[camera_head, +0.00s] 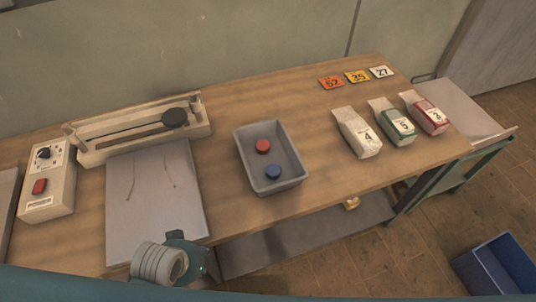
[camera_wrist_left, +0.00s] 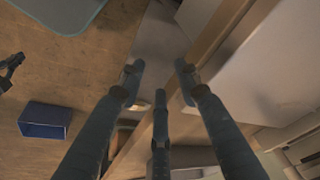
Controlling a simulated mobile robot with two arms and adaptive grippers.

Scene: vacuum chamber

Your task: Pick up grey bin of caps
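The grey bin (camera_head: 288,157) stands on the wooden table, near its middle. A red cap (camera_head: 263,146) and a blue cap (camera_head: 273,171) lie apart on its floor. My left gripper (camera_head: 190,252) is low in the head view, by the table's front edge, left of and nearer than the bin. Its fingers hardly show there. In the left wrist view the fingers of this gripper (camera_wrist_left: 158,77) are spread with nothing between them. I cannot make out the grey bin in that view.
A grey mat (camera_head: 150,195) with two thin wires lies left of the bin. Behind it is a sealer-like device (camera_head: 140,130), with a control box (camera_head: 48,180) further left. Numbered bags (camera_head: 358,135) and tags (camera_head: 357,77) are at right. A blue bin (camera_head: 497,268) stands on the floor.

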